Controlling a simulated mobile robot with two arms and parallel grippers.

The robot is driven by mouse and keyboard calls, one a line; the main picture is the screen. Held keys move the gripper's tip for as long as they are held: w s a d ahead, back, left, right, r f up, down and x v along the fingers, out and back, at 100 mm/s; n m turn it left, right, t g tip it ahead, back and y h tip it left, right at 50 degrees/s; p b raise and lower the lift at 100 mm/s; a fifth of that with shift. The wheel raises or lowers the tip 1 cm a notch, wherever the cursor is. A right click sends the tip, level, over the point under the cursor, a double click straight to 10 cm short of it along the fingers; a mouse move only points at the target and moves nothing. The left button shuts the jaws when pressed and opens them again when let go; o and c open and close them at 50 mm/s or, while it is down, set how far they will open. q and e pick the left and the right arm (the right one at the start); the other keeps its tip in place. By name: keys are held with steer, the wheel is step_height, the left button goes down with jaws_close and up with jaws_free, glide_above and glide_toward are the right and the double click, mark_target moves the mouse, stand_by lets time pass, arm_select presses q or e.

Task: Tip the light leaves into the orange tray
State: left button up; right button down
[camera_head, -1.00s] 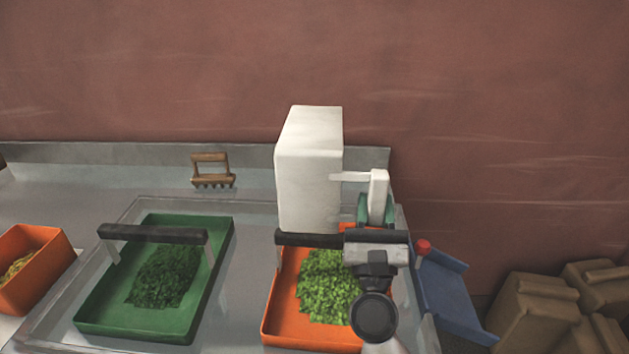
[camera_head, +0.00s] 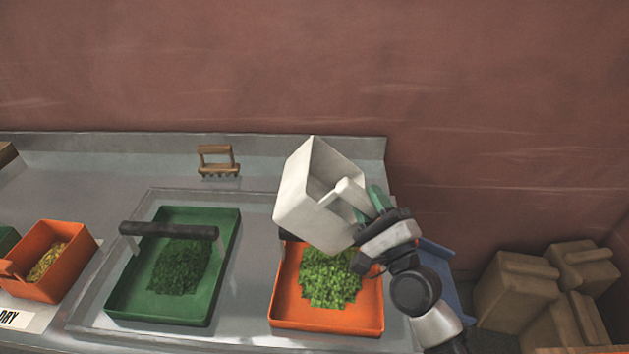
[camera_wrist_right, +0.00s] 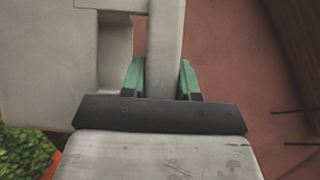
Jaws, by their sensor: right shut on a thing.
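A white container (camera_head: 300,190) with a side handle (camera_head: 345,199) is tilted over the back part of the orange tray (camera_head: 300,317). Light green leaves (camera_head: 330,278) lie heaped in that tray, below the container. My right gripper (camera_head: 372,205) is shut on the container's handle, coming from the right. In the right wrist view its green fingers (camera_wrist_right: 161,78) sit on both sides of the pale handle (camera_wrist_right: 165,45). My left gripper is not in view.
A green tray (camera_head: 127,297) with dark leaves and a black handle bar stands to the left. An orange bin (camera_head: 70,275) with yellowish contents is further left. A brown rake-like tool (camera_head: 218,161) is at the back. Brown sacks (camera_head: 515,285) and a blue chute (camera_head: 437,258) are right.

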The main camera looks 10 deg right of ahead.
step_height(320, 180, up, 2)
steer(key=n+g+y+p, duration=0.1)
steer(key=n+g+p, duration=0.1)
steer(key=n+p, duration=0.2)
steer(key=shift+p, duration=0.3)
steer(key=shift+f+n+g+y, duration=0.15)
steer(key=shift+n+g+y, duration=0.15)
steer(key=shift+n+g, duration=0.3)
steer(key=shift+d+n, duration=0.1)
steer(key=shift+n, duration=0.4)
steer(key=shift+r+n+g, duration=0.25)
steer(key=shift+n+g, duration=0.25)
steer(key=shift+g, duration=0.1)
steer(key=shift+n+g, duration=0.4)
steer(key=shift+n, duration=0.2)
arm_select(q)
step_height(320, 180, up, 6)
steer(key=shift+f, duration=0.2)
